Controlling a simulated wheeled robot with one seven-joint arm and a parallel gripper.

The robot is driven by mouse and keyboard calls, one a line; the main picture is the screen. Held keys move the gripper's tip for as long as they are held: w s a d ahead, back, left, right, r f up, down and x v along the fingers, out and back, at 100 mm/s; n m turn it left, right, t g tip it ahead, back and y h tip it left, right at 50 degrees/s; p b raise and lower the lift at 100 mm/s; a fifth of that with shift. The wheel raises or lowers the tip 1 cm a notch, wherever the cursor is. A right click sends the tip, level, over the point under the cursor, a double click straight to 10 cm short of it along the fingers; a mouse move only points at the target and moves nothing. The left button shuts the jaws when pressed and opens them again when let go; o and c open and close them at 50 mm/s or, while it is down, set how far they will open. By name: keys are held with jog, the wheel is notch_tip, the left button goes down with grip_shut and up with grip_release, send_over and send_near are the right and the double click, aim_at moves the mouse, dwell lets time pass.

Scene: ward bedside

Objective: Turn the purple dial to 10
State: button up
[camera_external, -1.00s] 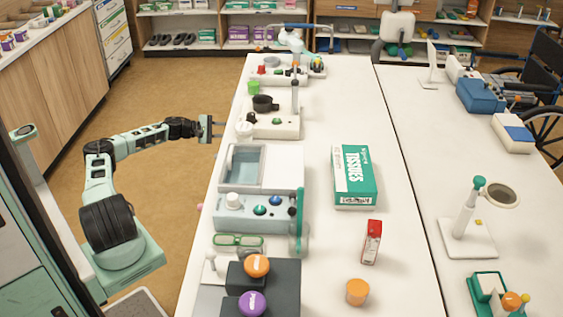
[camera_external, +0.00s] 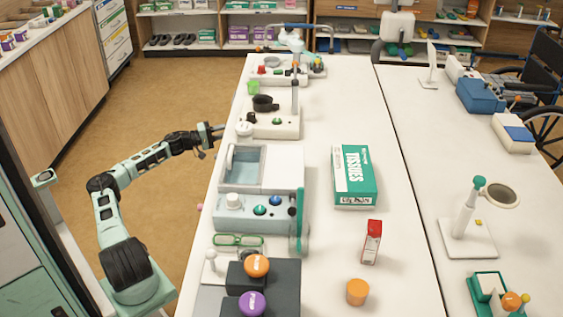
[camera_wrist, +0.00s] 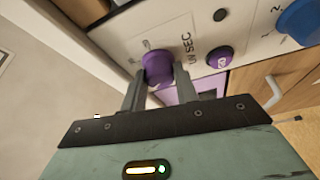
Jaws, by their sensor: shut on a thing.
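In the wrist view the purple dial (camera_wrist: 158,66) is a round knob on a pale front panel, with markings beside it that are too small to read. My gripper (camera_wrist: 157,80) has one finger on each side of the dial and is shut on it. The number the dial points to cannot be read. In the external view my gripper (camera_external: 220,128) is at the left edge of the long white table (camera_external: 318,225), and the dial itself cannot be made out there.
Beside the dial, the panel carries a purple button (camera_wrist: 219,57), a small dark button (camera_wrist: 220,15) and a large blue knob (camera_wrist: 298,20). A white handle (camera_wrist: 274,92) sticks out on wood nearby. The floor (camera_external: 150,95) left of the table is clear.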

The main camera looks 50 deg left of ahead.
jog(key=shift+d+f+m+b, duration=0.1)
jog(key=shift+d+m+b, duration=0.05)
jog(key=shift+m+b, duration=0.3)
jog(key=o, duration=1)
jog(key=p+v, duration=0.1)
jog(key=v, duration=1.1)
jog(key=shift+f, duration=0.1)
